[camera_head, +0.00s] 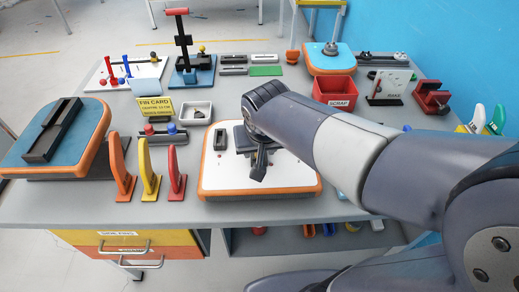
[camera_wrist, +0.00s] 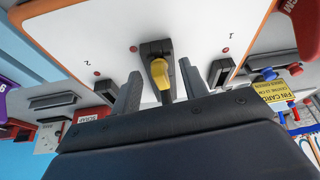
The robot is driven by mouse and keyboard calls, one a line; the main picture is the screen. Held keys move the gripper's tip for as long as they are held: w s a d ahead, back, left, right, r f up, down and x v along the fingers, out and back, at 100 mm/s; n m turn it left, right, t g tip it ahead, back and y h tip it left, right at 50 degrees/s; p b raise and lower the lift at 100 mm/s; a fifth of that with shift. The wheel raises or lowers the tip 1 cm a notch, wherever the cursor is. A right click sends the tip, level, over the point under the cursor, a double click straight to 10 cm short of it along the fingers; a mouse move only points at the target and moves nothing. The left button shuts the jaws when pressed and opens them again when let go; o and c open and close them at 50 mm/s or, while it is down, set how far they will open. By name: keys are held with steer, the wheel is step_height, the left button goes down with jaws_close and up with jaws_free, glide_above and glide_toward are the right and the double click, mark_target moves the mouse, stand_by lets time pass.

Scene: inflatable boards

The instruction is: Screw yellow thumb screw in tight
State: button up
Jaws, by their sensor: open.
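The yellow thumb screw (camera_wrist: 163,76) shows in the wrist view, with its yellow head at a dark block (camera_wrist: 154,48) on a white board. My gripper (camera_wrist: 160,68) is open, with one finger on each side of the yellow head. I see a gap on both sides, but cannot tell the depth exactly. In the head view my gripper (camera_head: 258,168) is low over the white board with an orange rim (camera_head: 220,180). The thumb screw is hidden there behind my arm and gripper. How far the screw is in cannot be told.
Another dark block (camera_wrist: 221,72) stands beside the screw's block. Orange, yellow and red upright fins (camera_head: 149,172) stand left of the board. A white tray (camera_head: 195,112) and a yellow FIN CARD sign (camera_head: 157,106) are behind it. A red scrap bin (camera_head: 335,91) is behind my arm.

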steer(key=v, duration=0.9)
steer(key=shift+s+r+p, duration=0.2)
steer(key=shift+r+p, duration=0.15)
steer(key=shift+p, duration=0.05)
steer(key=shift+f, duration=0.1)
steer(key=b+x, duration=0.1)
steer(key=x, duration=1)
steer(key=shift+w, duration=0.1)
steer(key=shift+r+n, duration=0.3)
steer(key=shift+d+n+y, duration=0.1)
steer(key=shift+n+y, duration=0.2)
steer(key=shift+n, duration=0.1)
steer(key=shift+m, duration=0.3)
